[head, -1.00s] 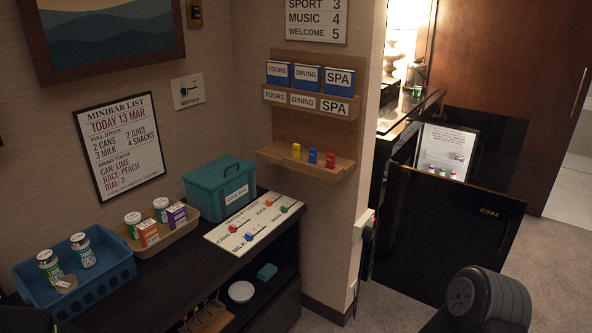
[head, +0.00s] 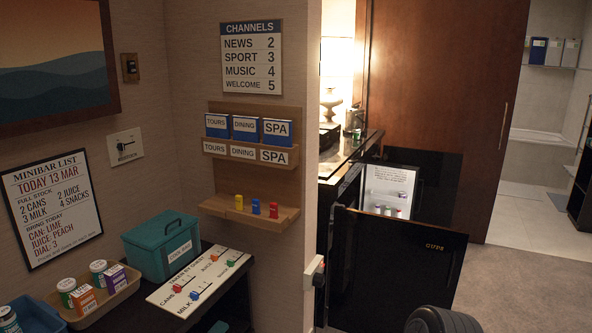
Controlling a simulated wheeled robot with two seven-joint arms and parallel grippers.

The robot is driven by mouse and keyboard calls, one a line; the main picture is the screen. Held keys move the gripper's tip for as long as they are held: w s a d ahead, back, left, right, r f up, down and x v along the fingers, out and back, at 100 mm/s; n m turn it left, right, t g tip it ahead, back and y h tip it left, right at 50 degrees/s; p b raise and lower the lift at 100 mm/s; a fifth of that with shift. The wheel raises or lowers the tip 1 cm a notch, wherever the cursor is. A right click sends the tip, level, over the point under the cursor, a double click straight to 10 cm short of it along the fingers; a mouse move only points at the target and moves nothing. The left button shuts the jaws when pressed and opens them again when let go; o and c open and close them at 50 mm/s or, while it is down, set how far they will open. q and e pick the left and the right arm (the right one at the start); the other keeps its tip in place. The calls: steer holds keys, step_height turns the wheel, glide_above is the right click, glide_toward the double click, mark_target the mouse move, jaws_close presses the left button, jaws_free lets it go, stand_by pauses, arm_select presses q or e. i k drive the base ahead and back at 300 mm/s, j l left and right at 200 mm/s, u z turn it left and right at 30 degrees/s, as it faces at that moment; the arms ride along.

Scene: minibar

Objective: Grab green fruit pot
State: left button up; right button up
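No object in view can be read for certain as the green fruit pot. Two small round pots with pale lids stand in the tan tray (head: 120,297) at the lower left: a front pot with a green label (head: 67,292) and a back pot (head: 98,271). A jar (head: 8,319) in the blue basket (head: 45,312) is cut off by the left edge. A small green item (head: 357,134) stands on the dark counter by the lamp, too small to identify. Neither gripper is in view. A dark rounded part at the bottom right seems to be my arm.
A teal box (head: 160,248) and a white slider board (head: 198,284) sit on the dark cabinet. The open minibar (head: 388,190) stands behind a black door panel (head: 395,265). A wall corner divides the two areas. Carpet is clear at the right.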

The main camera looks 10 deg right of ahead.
mark_target(356, 132)
steer(key=i+l+z, duration=0.25)
steer(key=l+z, duration=0.25)
steer(key=i+l+z, duration=0.7)
steer(key=z, duration=0.25)
steer(key=i+l+z, duration=0.35)
steer(key=i+z, duration=0.35)
steer(key=i, duration=0.25)
steer(key=i+z, duration=0.35)
steer(key=i, duration=0.15)
steer(key=i+j+u, duration=0.1)
steer(key=i+u, duration=0.15)
steer(key=i, duration=0.25)
steer(key=i+u, duration=0.25)
steer(key=i, duration=0.2)
steer(key=i+l+u, duration=0.1)
steer(key=i+u, duration=0.15)
steer(key=i, duration=0.25)
steer(key=i+l+u, duration=0.25)
steer(key=i, duration=0.2)
steer(key=i+l+u, duration=0.25)
steer(key=i, duration=0.2)
steer(key=i+j+u, duration=0.25)
steer(key=i+u, duration=0.9)
steer(key=i, duration=0.2)
steer(key=i+l+u, duration=0.25)
steer(key=i+u, duration=0.15)
steer(key=i+j, duration=0.15)
steer(key=i, duration=0.5)
steer(key=i+j+u, duration=0.1)
steer(key=i, duration=0.6)
